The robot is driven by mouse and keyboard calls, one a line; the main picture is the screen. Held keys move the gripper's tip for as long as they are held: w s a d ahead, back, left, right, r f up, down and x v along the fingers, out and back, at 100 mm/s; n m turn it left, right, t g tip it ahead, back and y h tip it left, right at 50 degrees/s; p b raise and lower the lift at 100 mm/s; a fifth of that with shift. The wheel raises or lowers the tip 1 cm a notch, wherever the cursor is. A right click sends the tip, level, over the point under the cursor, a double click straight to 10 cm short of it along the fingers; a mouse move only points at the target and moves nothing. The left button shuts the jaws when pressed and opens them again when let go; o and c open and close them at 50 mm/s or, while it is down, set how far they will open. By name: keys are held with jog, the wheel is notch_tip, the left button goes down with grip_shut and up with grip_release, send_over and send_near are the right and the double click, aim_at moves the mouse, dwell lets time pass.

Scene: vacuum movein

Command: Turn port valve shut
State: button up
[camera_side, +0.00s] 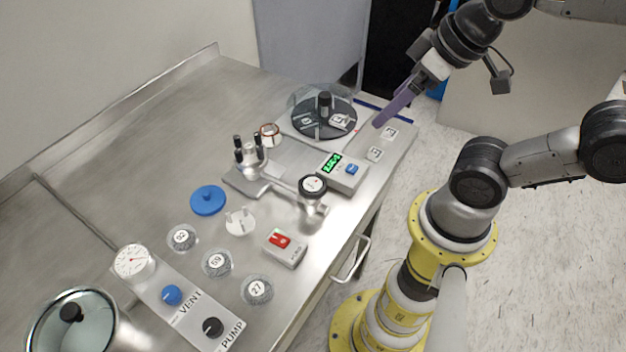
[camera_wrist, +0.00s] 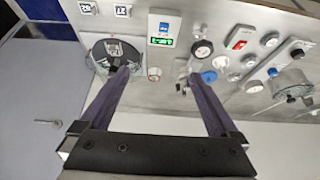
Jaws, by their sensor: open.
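A metal manifold (camera_side: 262,186) lies on the steel bench, with several upright black-tipped ports (camera_side: 248,148) at its left end and a round black-rimmed gauge (camera_side: 313,184) at its right end. I cannot tell which part is the port valve. The gauge also shows in the wrist view (camera_wrist: 202,49), where my right finger partly hides the manifold. My gripper (camera_side: 385,118) has long purple fingers and is above the bench's right edge, well apart from the manifold. In the wrist view my gripper (camera_wrist: 158,77) is open and empty, its fingers wide apart.
A dark round chamber (camera_side: 322,117) with a clear cover stands at the back. A box with a green display (camera_side: 343,170), a red switch box (camera_side: 284,247), a blue disc (camera_side: 208,199), several numbered jars and a VENT/PUMP panel (camera_side: 180,300) surround the manifold. A glass-lidded pot (camera_side: 72,325) stands front left.

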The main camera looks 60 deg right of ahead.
jog(key=n, duration=0.2)
jog(key=n+g, duration=0.6)
jog(key=n, duration=1.9)
send_over(312, 184)
jog(key=f, duration=0.1)
notch_tip(312, 184, down, 14)
jog(key=shift+r, duration=0.2)
jog(key=c, duration=1.4)
